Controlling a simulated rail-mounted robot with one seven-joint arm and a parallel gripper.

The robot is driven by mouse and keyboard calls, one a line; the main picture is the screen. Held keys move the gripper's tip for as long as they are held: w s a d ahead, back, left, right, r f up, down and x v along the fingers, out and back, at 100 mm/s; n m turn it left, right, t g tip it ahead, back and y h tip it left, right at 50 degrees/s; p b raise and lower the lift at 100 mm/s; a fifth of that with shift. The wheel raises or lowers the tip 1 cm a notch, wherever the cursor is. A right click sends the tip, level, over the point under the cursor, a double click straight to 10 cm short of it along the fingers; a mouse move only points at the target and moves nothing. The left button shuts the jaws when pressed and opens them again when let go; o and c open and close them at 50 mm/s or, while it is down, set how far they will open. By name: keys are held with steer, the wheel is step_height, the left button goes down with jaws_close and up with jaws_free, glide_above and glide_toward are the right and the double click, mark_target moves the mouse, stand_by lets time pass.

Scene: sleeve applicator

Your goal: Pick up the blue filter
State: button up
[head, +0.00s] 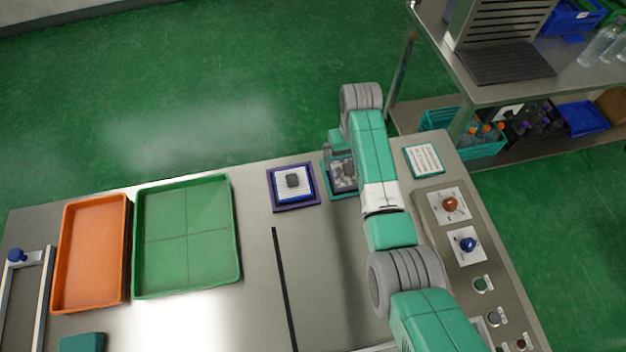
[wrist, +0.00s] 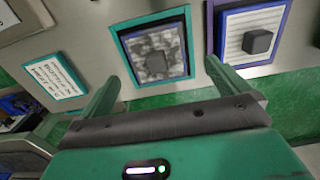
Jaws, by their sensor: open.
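Two square filter-like pieces with dark grey block handles lie on the metal bench. One has a white ribbed face with blue edging (head: 281,185) on a dark blue-purple base (head: 276,205); its ribbed face also shows in the wrist view (wrist: 240,40). The other has a mottled grey face with blue edging (wrist: 142,67) on a teal base (wrist: 121,27); my arm partly hides it in the head view. I cannot tell for certain which is the blue filter. My gripper (wrist: 161,71) is open and empty, its fingers on either side of the mottled piece's near edge in the wrist view.
A green tray (head: 235,240) and an orange tray (head: 60,250) sit left on the bench. A dark strip (head: 283,290) lies mid-bench. A control panel (head: 430,207) with knobs and a text card (head: 424,160) are at right. Shelving (head: 440,40) stands behind.

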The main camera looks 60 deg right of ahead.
mark_target(350, 169)
steer(key=f, duration=0.2)
steer(key=shift+s+d+f+b, duration=0.25)
steer(key=shift+d+f+b, duration=0.05)
steer(key=shift+b, duration=0.1)
step_height(350, 169, down, 5)
steer(key=shift+w+d+f+b, duration=0.1)
steer(key=shift+b, duration=0.85)
steer(key=shift+c, duration=0.4)
steer(key=c, duration=0.7)
